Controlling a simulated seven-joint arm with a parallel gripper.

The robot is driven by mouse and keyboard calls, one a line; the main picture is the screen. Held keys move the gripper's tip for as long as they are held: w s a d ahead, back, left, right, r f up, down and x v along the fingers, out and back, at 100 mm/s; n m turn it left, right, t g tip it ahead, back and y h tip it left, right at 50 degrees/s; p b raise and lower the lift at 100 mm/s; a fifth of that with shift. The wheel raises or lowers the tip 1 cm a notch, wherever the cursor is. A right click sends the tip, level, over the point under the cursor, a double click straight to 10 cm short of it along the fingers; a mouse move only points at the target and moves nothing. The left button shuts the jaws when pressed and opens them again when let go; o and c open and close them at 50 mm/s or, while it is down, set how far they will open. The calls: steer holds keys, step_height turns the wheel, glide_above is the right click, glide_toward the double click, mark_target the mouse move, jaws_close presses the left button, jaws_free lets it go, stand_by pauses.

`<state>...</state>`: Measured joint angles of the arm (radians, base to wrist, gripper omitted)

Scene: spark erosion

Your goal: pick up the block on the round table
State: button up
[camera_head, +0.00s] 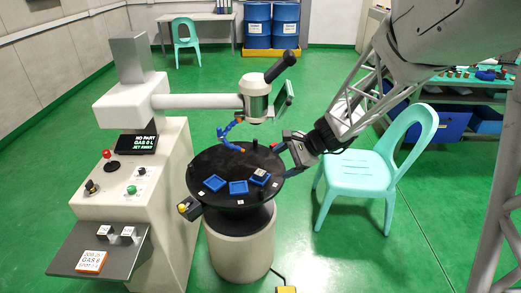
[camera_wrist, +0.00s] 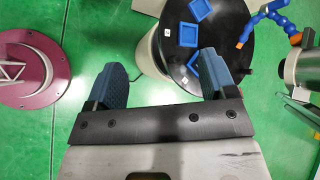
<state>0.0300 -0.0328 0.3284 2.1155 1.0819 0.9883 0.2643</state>
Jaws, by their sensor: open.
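The round table (camera_head: 222,163) is black and stands on a pale round pedestal in the middle of the head view. Several shallow blue trays lie on it. One tray at the right holds a small grey block (camera_head: 260,176), though it is small and hard to make out. My gripper (camera_head: 284,160) is at the table's right edge, open and empty. In the wrist view my gripper (camera_wrist: 163,62) has its two blue fingers wide apart. The round table (camera_wrist: 223,45) is ahead and to the right there, with blue trays on it; I cannot make out the block there.
A machine head (camera_head: 256,98) with a black handle overhangs the table's back. A blue jointed hose (camera_head: 228,132) reaches over the table. A control console (camera_head: 130,190) stands at left. A turquoise chair (camera_head: 365,172) stands at right, close to my arm.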

steer(key=w+a+f+m+t+y, duration=0.15)
steer(key=w+f+m, duration=0.35)
steer(key=w+f, duration=0.5)
steer(key=m+t, duration=0.4)
steer(key=m, duration=0.3)
glide_toward(262, 173)
steer(key=shift+w+a+f+y, duration=0.35)
steer(key=shift+w+f, duration=0.2)
steer(key=shift+f, duration=0.05)
steer(key=shift+x, duration=1.3)
steer(key=shift+x, duration=2.6)
steer(key=shift+s+a+r, duration=0.1)
steer(key=shift+s+a, duration=0.05)
steer(key=shift+c, duration=0.4)
steer(key=c, duration=1.3)
